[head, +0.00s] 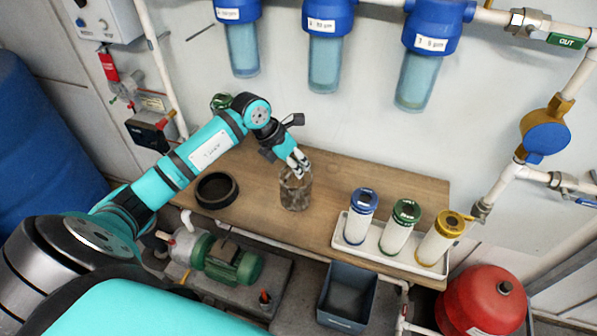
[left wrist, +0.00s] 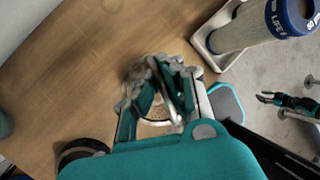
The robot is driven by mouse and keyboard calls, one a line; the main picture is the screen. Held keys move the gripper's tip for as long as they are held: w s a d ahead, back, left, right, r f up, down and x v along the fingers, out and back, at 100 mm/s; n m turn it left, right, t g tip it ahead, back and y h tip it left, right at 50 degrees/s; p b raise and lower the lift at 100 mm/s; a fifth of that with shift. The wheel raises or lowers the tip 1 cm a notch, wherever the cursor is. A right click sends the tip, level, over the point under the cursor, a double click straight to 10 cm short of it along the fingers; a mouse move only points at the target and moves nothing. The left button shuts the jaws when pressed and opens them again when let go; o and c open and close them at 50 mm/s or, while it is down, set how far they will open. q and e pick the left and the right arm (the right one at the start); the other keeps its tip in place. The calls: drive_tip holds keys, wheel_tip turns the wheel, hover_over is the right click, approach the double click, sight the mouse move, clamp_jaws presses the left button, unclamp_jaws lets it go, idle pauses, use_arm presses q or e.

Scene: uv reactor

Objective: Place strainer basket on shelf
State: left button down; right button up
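The strainer basket (head: 294,192) is a brownish, see-through mesh cylinder. In the head view it stands upright at the wooden shelf (head: 262,165); I cannot tell whether its base touches the wood. My left gripper (head: 299,166) points down at its top, with the fingertips overlapping the upper rim. In the left wrist view the fingers (left wrist: 162,95) sit around a pale loop and some grey mesh, with a gap between them. Whether they press on the basket is hidden. My right gripper does not show.
A black ring (head: 216,189) lies on the shelf left of the basket. A white tray (head: 341,243) with blue-, green- and yellow-topped cartridges is at right. Blue filter housings (head: 327,55) hang above. A dark bin (head: 346,297) and a green pump (head: 232,262) are below.

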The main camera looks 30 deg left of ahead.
sight(296, 184)
use_arm(q)
wheel_tip(296, 184, down, 3)
drive_tip(key=shift+s+r+p, duration=0.1)
drive_tip(key=shift+p, duration=0.7)
drive_tip(key=shift+f, duration=0.4)
drive_tip(key=c, duration=1.5)
unclamp_jaws()
